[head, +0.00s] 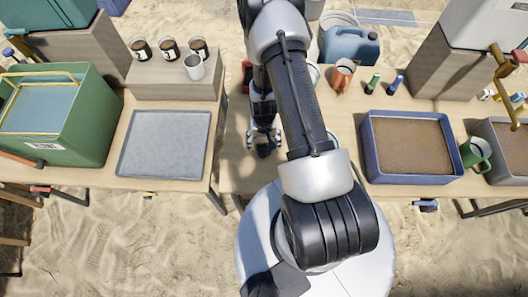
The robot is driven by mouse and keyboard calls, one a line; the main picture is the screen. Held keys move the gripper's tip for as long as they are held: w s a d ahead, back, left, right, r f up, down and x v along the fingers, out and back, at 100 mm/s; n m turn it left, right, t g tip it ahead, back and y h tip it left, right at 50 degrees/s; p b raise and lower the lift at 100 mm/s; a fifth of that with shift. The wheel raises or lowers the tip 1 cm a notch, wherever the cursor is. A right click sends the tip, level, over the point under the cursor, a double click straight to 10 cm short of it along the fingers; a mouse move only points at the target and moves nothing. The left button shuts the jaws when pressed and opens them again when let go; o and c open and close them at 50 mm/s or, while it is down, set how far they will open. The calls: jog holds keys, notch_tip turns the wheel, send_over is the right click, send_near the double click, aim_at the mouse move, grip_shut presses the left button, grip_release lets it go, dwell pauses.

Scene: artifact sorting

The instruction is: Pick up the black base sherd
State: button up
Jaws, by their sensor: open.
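My gripper (264,143) points down over the middle table (235,177), left of my forearm. It is small in the head view, and its fingers are partly shaded. A small dark shape shows right at the fingertips. I cannot tell whether it is the black base sherd or part of the gripper. No other black sherd stands out, and my arm hides much of the middle table.
A grey tray (163,144) and green crate (92,128) are at left. A blue-rimmed soil box (366,150), orange mug (342,75) and green mug (475,152) are at right.

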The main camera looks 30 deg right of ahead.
jog(key=shift+f, duration=0.4)
jog(key=shift+r, duration=0.1)
jog(key=shift+c, duration=0.2)
jog(key=c, duration=1)
jog(key=shift+c, duration=0.2)
